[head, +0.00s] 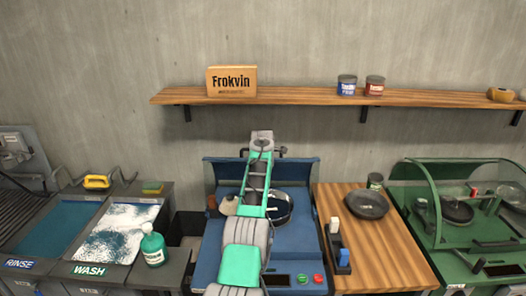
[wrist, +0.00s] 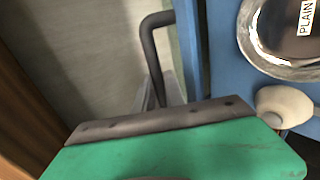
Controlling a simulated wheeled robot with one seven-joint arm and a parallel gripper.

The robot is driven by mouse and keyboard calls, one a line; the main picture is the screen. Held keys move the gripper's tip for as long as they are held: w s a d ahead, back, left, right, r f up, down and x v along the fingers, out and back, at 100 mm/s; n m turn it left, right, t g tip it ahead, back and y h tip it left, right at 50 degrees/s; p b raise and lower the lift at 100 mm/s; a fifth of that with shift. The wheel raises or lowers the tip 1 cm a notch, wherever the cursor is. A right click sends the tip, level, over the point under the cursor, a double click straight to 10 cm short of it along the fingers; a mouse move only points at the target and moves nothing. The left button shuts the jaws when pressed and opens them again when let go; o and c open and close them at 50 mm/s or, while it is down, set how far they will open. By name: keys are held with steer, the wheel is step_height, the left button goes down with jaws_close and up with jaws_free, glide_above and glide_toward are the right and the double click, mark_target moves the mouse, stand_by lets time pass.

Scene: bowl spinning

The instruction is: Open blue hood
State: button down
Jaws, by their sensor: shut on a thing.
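The blue hood (head: 303,168) is on the blue station in the middle of the head view. It looks raised, standing at the back of the station with its top edge near the wall. Its dark bar handle (head: 282,151) is at that top edge, and its bent end shows in the wrist view (wrist: 150,50). My gripper (head: 262,148) is at this handle, shut on it; its fingers are mostly hidden behind my arm and green hand. A round dark bowl (head: 280,207) sits inside the station, and a metal rim with a PLAIN label (wrist: 290,70) shows in the wrist view.
A green station (head: 450,250) with a clear curved hood is at the right. A wooden counter (head: 385,250) with a black pan (head: 366,204) lies between. Rinse and wash sinks and a green soap bottle (head: 153,247) are left. A wooden shelf (head: 310,97) runs above.

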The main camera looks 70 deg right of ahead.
steer(key=shift+w+a+f, duration=0.1)
steer(key=shift+w+f, duration=0.05)
steer(key=shift+w, duration=0.1)
steer(key=c, duration=1.5)
jaws_free()
steer(key=shift+w, duration=0.15)
steer(key=shift+o, duration=0.5)
steer(key=shift+s, duration=0.35)
steer(key=shift+a+b, duration=0.1)
steer(key=shift+b, duration=1)
steer(key=shift+s+a+b, duration=0.1)
steer(key=shift+a+b, duration=0.1)
steer(key=shift+b, duration=0.75)
steer(key=shift+s+a+b, duration=0.1)
steer(key=shift+a+b, duration=0.2)
steer(key=shift+b, duration=0.85)
steer(key=b+v, duration=0.5)
steer(key=v, duration=0.2)
steer(key=shift+d+r, duration=0.3)
steer(key=shift+r, duration=0.05)
